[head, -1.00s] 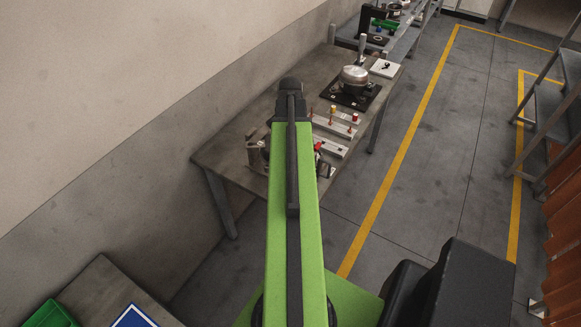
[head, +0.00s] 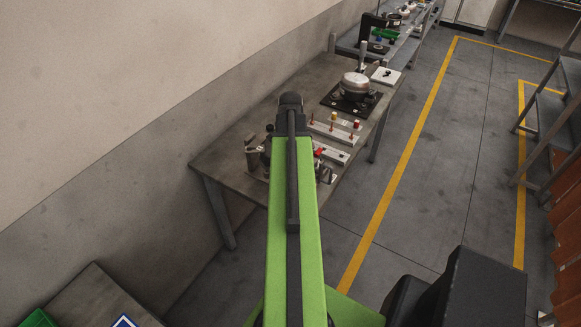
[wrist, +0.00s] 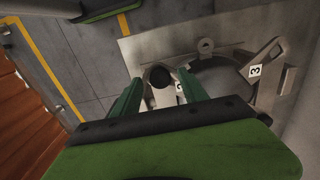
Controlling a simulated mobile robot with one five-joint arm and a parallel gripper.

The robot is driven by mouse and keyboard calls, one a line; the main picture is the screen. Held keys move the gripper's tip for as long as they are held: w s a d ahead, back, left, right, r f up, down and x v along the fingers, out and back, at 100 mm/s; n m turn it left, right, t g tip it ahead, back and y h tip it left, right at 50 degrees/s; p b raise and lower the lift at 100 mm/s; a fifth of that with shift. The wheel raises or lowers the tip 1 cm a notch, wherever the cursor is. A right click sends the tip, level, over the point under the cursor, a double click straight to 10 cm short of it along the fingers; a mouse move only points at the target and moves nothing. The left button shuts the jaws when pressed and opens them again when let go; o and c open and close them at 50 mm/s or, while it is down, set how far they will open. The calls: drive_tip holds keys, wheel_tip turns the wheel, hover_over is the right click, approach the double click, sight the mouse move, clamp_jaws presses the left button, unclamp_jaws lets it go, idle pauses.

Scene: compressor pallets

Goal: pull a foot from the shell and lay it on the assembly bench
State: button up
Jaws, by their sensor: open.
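My gripper (wrist: 159,76) is open in the wrist view, its two green fingers apart. A round black knob-like piece (wrist: 161,77) on a pale metal fixture (wrist: 212,62) appears between the fingertips; I cannot tell how far below them it is. The assembly bench (head: 232,147) stands along the wall in the head view, partly hidden behind my arm. A rounded silver housing, perhaps the shell (head: 355,84), sits on a black plate on it. I cannot make out a foot for sure. My gripper is hidden in the head view.
A pale block with coloured pegs (head: 336,130) and a red-handled clamp (head: 320,153) are on the bench. A white plate (head: 385,76) lies behind the housing. Brown slatted panels (head: 567,225) and metal steps (head: 550,115) stand at right. The floor inside the yellow lines is clear.

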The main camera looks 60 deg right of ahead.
idle(0.3)
clamp_jaws()
idle(1.2)
drive_tip(key=shift+r, duration=0.1)
drive_tip(key=shift+r+p, duration=2.95)
drive_tip(key=shift+p, duration=0.1)
drive_tip(key=shift+f, duration=0.1)
